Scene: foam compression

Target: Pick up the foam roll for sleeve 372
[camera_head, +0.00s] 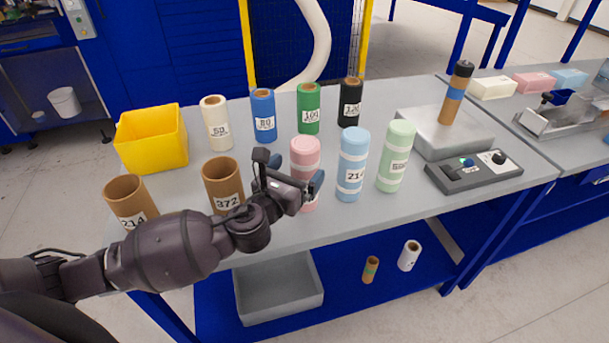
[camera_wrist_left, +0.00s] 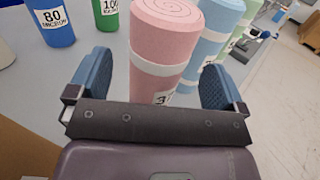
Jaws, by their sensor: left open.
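Brown sleeve 372 (camera_head: 222,183) stands upright and open-topped on the table, left of my left gripper. The pink foam roll (camera_head: 304,156) stands upright with a pale band. In the left wrist view the pink roll (camera_wrist_left: 163,50) has a label partly hidden, with a "3" readable. My left gripper (camera_head: 299,190) is open, with blue fingers on either side of the pink roll's lower part; it also shows in the left wrist view (camera_wrist_left: 160,88). Whether the fingers touch the roll cannot be told. My right gripper is not in view.
A blue roll (camera_head: 353,165) labelled 214 and a green roll (camera_head: 396,156) stand close to the right. Brown sleeve 214 (camera_head: 130,199) is at the left. Several coloured rolls stand behind, beside a yellow bin (camera_head: 152,140). A control box (camera_head: 473,170) sits at the right.

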